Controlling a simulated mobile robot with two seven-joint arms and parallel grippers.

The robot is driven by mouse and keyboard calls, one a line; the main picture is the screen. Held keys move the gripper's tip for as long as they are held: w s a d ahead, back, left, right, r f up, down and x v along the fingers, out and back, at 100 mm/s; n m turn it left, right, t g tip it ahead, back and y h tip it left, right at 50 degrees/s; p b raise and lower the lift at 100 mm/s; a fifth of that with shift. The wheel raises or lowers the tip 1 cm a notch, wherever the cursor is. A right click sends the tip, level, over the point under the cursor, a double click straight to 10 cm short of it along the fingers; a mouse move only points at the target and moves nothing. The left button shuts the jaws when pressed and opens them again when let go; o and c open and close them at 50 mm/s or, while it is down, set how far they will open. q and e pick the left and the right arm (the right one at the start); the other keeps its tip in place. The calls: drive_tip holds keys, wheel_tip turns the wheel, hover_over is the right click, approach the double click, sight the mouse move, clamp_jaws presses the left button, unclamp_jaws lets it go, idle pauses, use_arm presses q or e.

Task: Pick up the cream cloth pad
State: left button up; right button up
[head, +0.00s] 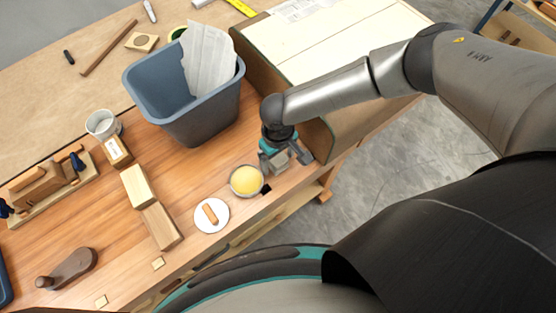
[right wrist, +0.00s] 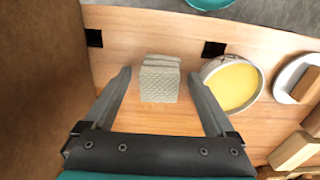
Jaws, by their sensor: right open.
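The cream cloth pad (right wrist: 160,80) is a small folded stack with a patterned face. It lies on the wooden bench top, between and just ahead of the fingertips of my right gripper (right wrist: 164,82) in the right wrist view. The fingers are spread, one on each side of it, with bare wood showing between pad and fingers. In the head view my right gripper (head: 284,159) points down at the bench beside the large box, and the pad is hard to make out there. My left gripper is not in view.
A round tin of yellow wax (head: 246,180) stands close beside the gripper. A white dish (head: 212,215) holds a small brown piece. A blue-grey bin (head: 191,104) with pale sheets stands behind. The brown side of a big box (right wrist: 38,90) rises close by.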

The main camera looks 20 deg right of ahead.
sight(278, 158)
drive_tip(key=shift+f, duration=0.4)
drive_tip(key=c, duration=1.4)
drive_tip(key=shift+r, duration=0.1)
wheel_tip(278, 158, up, 20)
drive_tip(key=shift+f+p, duration=0.1)
drive_tip(key=shift+p, duration=0.9)
